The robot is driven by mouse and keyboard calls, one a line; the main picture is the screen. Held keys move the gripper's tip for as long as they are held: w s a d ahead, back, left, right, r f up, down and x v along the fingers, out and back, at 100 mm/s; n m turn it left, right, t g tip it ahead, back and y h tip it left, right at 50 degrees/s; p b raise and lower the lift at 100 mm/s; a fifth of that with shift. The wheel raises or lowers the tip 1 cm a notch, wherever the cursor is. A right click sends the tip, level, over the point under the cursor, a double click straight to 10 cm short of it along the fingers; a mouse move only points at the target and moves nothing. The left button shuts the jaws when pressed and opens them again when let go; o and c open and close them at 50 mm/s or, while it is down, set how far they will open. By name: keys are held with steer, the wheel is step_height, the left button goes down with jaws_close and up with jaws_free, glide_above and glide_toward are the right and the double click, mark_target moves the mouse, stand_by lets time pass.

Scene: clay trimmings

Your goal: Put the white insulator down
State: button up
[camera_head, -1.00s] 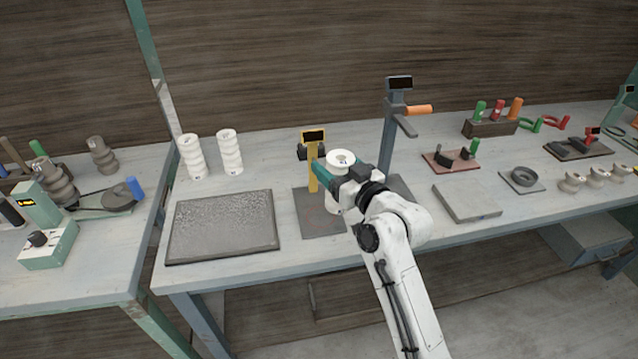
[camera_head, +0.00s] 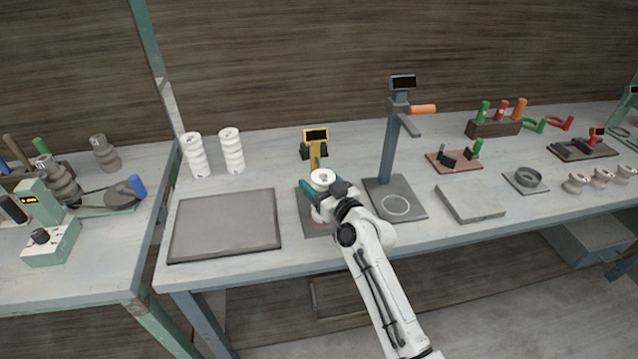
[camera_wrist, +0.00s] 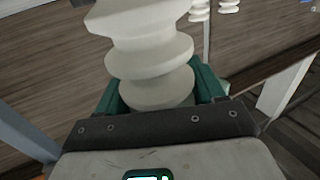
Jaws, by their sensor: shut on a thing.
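My gripper (camera_head: 323,188) is shut on a white ribbed insulator (camera_head: 322,177), with a green finger on each side of it. The insulator is upright, in front of the yellow gauge (camera_head: 316,138) with a dark display. In the wrist view the insulator (camera_wrist: 150,60) stands between the green fingers, its top cut off by the frame. In the head view its lower end is over the gauge's grey base plate (camera_head: 306,197), partly hidden by my gripper. I cannot tell whether it touches the plate.
A flat grey mat (camera_head: 225,225) lies to the left. Two white insulators (camera_head: 194,156) (camera_head: 231,151) stand behind it. A tall grey stand (camera_head: 388,150) with an orange handle rises close on the right. A grey slab (camera_head: 468,202) lies farther right.

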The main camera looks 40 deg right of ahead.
steer(key=shift+r, duration=0.15)
steer(key=o, duration=1.7)
steer(key=shift+f, duration=0.2)
steer(key=shift+c, duration=0.2)
